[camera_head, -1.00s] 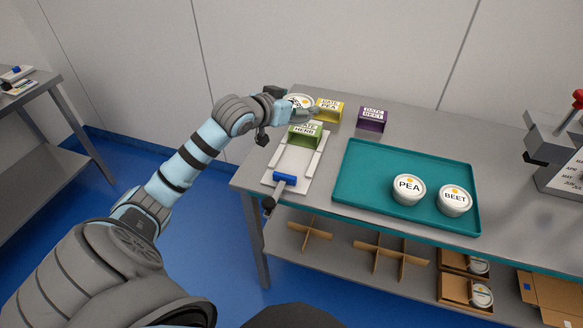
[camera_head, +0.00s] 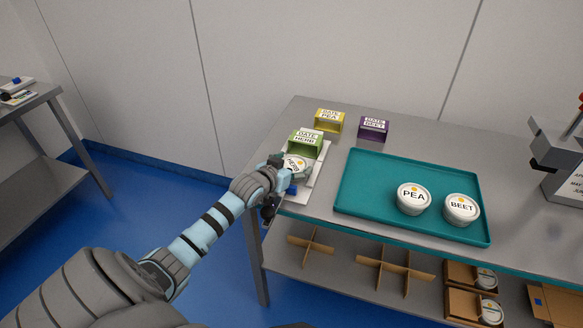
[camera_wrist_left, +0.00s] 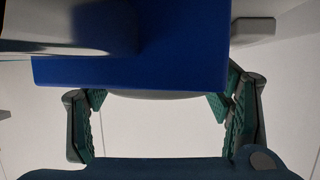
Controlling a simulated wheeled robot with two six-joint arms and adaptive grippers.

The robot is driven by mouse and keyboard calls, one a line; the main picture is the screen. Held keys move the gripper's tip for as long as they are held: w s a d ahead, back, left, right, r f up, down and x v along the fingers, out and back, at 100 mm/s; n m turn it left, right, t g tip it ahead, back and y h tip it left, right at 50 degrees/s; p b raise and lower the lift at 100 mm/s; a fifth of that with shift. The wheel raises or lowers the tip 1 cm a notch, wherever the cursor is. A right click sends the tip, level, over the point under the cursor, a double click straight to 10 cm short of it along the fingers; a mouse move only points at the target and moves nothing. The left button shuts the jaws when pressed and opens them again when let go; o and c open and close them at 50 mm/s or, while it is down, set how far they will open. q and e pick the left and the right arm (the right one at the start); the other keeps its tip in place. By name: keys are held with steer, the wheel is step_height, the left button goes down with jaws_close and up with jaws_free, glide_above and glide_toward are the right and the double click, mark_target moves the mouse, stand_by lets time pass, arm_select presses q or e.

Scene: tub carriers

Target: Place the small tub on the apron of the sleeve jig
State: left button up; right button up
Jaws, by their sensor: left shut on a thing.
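The small white tub (camera_head: 297,162), with a partly hidden label that seems to read HERB, is in my left gripper (camera_head: 288,168). The gripper is shut on it over the near part of the sleeve jig (camera_head: 319,168). I cannot tell whether the tub touches the jig. The green HERB sleeve (camera_head: 304,144) stands at the jig's far end, just behind the tub. The jig's blue pusher (camera_head: 291,190) is partly hidden by my gripper. In the left wrist view, a blue block (camera_wrist_left: 140,55) crosses in front of the gripper's fingers (camera_wrist_left: 165,120). My right gripper is not in view.
A teal tray (camera_head: 365,185) with PEA (camera_head: 413,198) and BEET (camera_head: 461,209) tubs lies to the right. Yellow (camera_head: 328,121) and purple (camera_head: 373,129) sleeves stand behind. A grey press-like device (camera_head: 560,155) stands far right. Dividers (camera_head: 395,270) and cartons lie on the lower shelf.

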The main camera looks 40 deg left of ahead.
arm_select(q)
steer(key=o, duration=1.3)
steer(key=shift+s+r, duration=0.1)
steer(key=p+v, duration=0.4)
steer(key=v, duration=0.7)
steer(key=shift+r, duration=0.1)
steer(key=shift+s+r+p, duration=0.1)
steer(key=shift+s+p, duration=0.2)
steer(key=shift+p, duration=0.05)
steer(key=shift+d, duration=0.1)
